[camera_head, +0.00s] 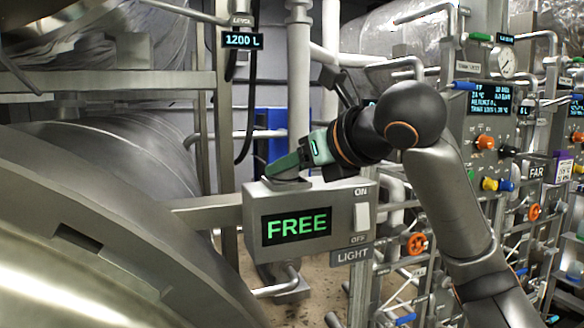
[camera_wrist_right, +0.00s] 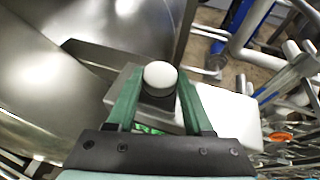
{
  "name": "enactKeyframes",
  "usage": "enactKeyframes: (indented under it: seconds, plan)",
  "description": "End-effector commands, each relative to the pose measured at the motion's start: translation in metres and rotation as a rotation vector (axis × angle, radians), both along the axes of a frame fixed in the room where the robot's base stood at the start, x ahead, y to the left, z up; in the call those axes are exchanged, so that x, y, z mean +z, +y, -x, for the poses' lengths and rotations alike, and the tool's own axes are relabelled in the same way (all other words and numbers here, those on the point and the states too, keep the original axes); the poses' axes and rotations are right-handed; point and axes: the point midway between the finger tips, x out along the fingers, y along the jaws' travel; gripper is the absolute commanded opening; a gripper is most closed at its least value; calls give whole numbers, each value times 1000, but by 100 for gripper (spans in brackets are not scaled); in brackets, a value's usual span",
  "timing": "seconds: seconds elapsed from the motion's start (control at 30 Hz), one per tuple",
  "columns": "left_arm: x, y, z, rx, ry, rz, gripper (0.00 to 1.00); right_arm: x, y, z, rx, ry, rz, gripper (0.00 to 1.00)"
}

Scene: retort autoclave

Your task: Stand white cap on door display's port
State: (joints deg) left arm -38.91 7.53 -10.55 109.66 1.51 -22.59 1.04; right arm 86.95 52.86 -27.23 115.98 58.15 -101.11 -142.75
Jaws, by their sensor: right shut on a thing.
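The door display (camera_head: 254,212) is a grey box reading FREE in green, with a light switch on its right side. A dark piece (camera_wrist_right: 158,98) shows just beside the cap, over the box's grey top. I cannot tell whether the cap touches the port. The head view hides the cap. My left gripper is out of view.
A large round metal vessel (camera_head: 120,180) fills the left. A horizontal bar (camera_head: 205,210) joins the box from the left. Pipes and a control panel (camera_head: 489,100) with knobs and gauges crowd the right. A 1200 L sign (camera_head: 242,40) hangs above.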

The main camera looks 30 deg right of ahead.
Motion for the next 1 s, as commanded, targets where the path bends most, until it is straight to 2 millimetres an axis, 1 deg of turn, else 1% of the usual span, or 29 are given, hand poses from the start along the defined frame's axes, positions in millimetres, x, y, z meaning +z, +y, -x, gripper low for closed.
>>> enactKeyframes:
  seconds: [0.1, 0.37, 0.6, 0.63, 0.87, 0.9, 0.97, 1.0]
  plan:
    - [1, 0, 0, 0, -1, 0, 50, -4, 0, 0, 0, -1, 0, 0]
    - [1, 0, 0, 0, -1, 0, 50, -5, 0, 0, 0, -1, -1, 0]
    - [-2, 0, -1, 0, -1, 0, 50, -14, 0, 0, -1, 2, 0, 0]
    - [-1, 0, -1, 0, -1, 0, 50, -13, 0, 0, -1, 3, 0, 54]
    - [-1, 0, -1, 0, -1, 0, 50, -15, 1, 0, 0, 13, 1, 80]
    - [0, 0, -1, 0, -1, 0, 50, -13, 1, 0, 1, 13, 1, 82]
    - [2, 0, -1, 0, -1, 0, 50, -8, 2, 0, 3, 13, 0, 82]
    - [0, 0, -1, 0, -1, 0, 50, -6, 1, 4, 3, 11, 2, 82]
